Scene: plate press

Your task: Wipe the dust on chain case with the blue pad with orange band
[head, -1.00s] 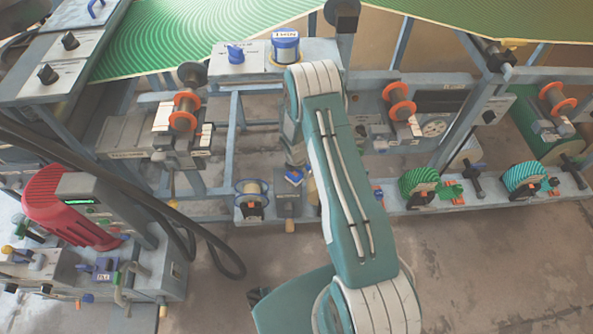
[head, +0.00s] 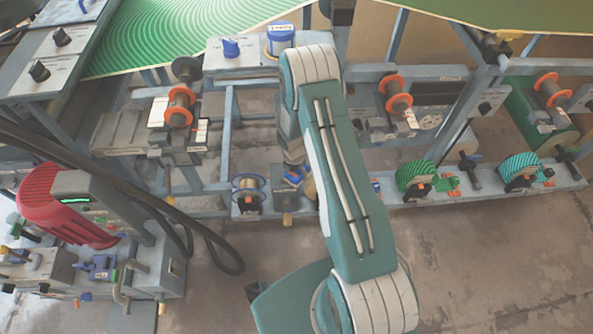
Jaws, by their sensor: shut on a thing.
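My gripper (head: 293,166) is small and partly hidden below my bent arm, over the lower rail of the machine. It is shut on a small blue thing, which looks like the blue pad (head: 294,178). The orange band cannot be made out clearly at this size. The pad is close above or against the small grey unit under it; I cannot tell whether they touch. I cannot tell for sure which part is the chain case, and no dust can be made out on it. My arm hides the part of the rail just right of the pad.
A spool with blue rims (head: 249,195) stands left of the pad. A green ribbed wheel (head: 414,178) and a teal ribbed wheel (head: 520,172) sit along the rail at right. A red motor (head: 60,205) and black hoses (head: 205,235) are at left. The floor in front is clear.

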